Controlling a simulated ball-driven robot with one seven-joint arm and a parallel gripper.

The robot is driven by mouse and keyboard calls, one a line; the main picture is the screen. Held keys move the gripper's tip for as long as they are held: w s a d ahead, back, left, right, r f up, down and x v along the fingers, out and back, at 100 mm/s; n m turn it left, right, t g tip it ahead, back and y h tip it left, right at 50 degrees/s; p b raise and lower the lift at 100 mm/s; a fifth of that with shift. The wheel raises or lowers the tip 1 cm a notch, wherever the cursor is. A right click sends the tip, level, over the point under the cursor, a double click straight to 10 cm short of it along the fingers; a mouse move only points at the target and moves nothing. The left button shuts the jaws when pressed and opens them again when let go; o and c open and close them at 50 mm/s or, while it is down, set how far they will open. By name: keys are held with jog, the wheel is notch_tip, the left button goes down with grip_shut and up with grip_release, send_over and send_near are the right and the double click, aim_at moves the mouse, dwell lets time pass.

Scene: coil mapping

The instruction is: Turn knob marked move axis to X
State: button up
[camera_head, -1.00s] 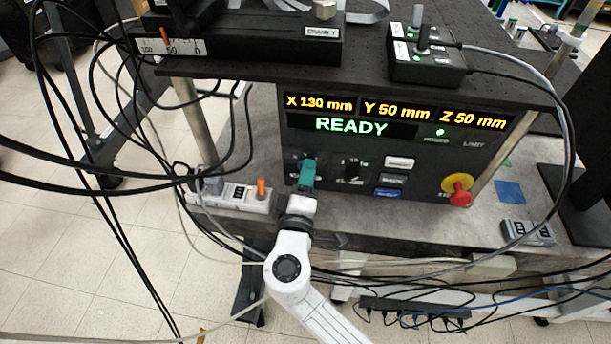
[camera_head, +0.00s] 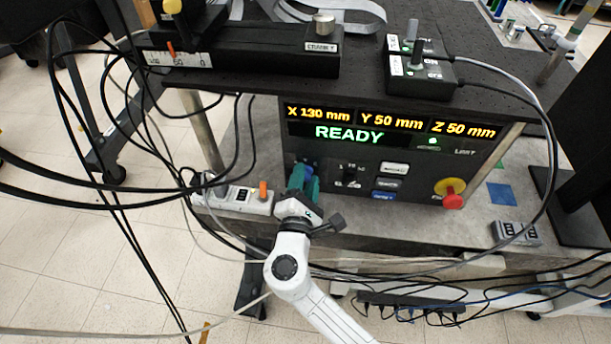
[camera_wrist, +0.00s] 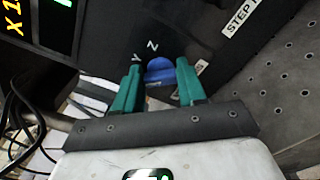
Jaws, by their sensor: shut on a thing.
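The blue knob (camera_wrist: 159,71) sits on the black control panel (camera_head: 345,195), with the letters Y and Z printed beyond it in the wrist view. No X mark for it shows; its pointer direction cannot be made out. My gripper (camera_head: 304,183) has teal fingers, one on each side of the knob, and is shut on it. The fingers also show in the wrist view (camera_wrist: 158,84). In the head view the knob (camera_head: 306,169) is mostly hidden behind the fingers. The panel display (camera_head: 348,134) reads X 130 mm, Y 50 mm, Z 50 mm and READY.
Right of my gripper are a black knob (camera_head: 349,173), several push buttons (camera_head: 388,183) and a red stop button (camera_head: 453,199) on yellow. A power strip (camera_head: 235,199) with an orange switch lies to the left. Black cables hang at left. A switch box (camera_head: 420,72) stands above.

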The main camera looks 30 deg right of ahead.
jog(key=shift+n, duration=0.6)
jog(key=o, duration=1.1)
jog(key=shift+p, duration=0.3)
jog(key=shift+c, duration=0.2)
jog(key=b+v, duration=0.1)
jog(key=v, duration=1)
jog(key=shift+b, duration=0.3)
